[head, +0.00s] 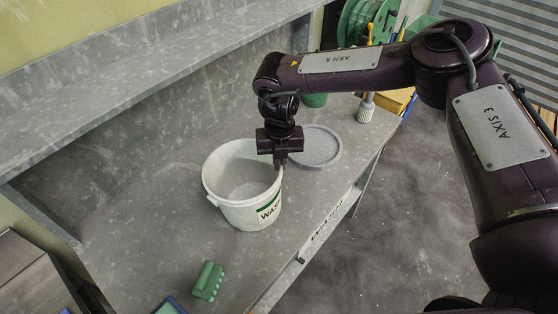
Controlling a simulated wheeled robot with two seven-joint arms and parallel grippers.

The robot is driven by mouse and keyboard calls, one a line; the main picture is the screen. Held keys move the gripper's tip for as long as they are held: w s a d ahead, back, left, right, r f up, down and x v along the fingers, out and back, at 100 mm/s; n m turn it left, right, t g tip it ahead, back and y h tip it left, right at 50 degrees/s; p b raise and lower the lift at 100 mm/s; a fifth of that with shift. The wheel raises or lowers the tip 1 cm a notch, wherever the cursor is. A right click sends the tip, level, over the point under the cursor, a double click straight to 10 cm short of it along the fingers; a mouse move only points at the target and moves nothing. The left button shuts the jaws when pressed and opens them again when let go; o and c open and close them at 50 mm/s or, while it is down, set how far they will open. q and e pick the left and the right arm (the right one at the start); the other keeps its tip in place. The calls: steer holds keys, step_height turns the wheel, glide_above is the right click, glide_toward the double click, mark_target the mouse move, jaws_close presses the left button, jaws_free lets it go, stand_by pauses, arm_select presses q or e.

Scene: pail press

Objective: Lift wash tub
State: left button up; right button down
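The wash tub (232,210) is a white open pail with a green and black label reading "WAS…" on its front right side. It stands upright on the grey bench and looks empty inside. My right gripper (280,163) points down at the tub's right rim, with its fingers at or just over the rim. The fingers are small and close together here, so I cannot tell whether they grip the wall. My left gripper is not in the picture.
A round grey lid or dish (318,148) lies just right of the tub. A green block (208,281) and a blue-edged item (170,306) lie near the front. A shelf (150,45) overhangs the back.

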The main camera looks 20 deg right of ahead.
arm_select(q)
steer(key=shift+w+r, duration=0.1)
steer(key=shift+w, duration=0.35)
arm_select(e)
steer(key=shift+r, duration=0.1)
steer(key=shift+y, duration=0.4)
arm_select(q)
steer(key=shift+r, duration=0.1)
